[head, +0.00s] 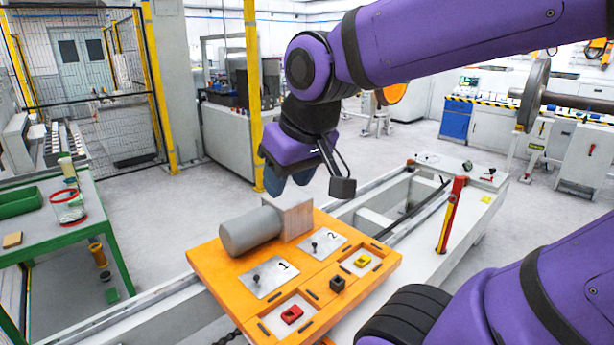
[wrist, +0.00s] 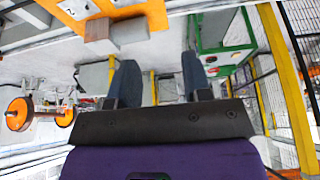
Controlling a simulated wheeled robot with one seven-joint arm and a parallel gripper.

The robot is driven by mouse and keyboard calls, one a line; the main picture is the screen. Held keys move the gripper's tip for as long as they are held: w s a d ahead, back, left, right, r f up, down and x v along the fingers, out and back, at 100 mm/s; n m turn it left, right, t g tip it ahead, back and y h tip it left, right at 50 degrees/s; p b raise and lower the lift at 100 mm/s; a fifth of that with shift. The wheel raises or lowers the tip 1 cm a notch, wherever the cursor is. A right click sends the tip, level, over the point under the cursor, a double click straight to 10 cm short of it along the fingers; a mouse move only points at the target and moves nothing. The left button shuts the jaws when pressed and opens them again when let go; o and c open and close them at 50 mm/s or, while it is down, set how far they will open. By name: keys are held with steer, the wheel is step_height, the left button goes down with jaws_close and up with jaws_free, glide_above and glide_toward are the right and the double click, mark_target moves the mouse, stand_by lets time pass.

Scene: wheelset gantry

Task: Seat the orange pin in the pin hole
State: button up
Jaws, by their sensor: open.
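I cannot make out an orange pin or a pin hole in either view. An orange board (head: 216,264) lies on the pale gantry frame. It carries a grey plate marked 1 (head: 268,279) and a grey plate marked 2 (head: 316,245), each with a small dark knob. A red piece (head: 292,314) and a yellow piece (head: 362,261) sit in pale recesses, with a dark block (head: 337,284) between them. My gripper (head: 290,182) is above and behind the board, apart from it. In the wrist view my gripper (wrist: 159,72) is open, with nothing between its dark fingers.
A grey cylinder (head: 249,231) with a square block (head: 291,217) stands at the board's back edge, below my gripper. A red and yellow lever (head: 451,216) rises from the frame at right. A green table (head: 45,232) with bins is at left. Open floor lies between.

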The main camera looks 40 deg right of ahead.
steer(key=s, duration=0.2)
steer(key=s+r, duration=0.1)
steer(key=s, duration=0.1)
steer(key=shift+d+r, duration=0.1)
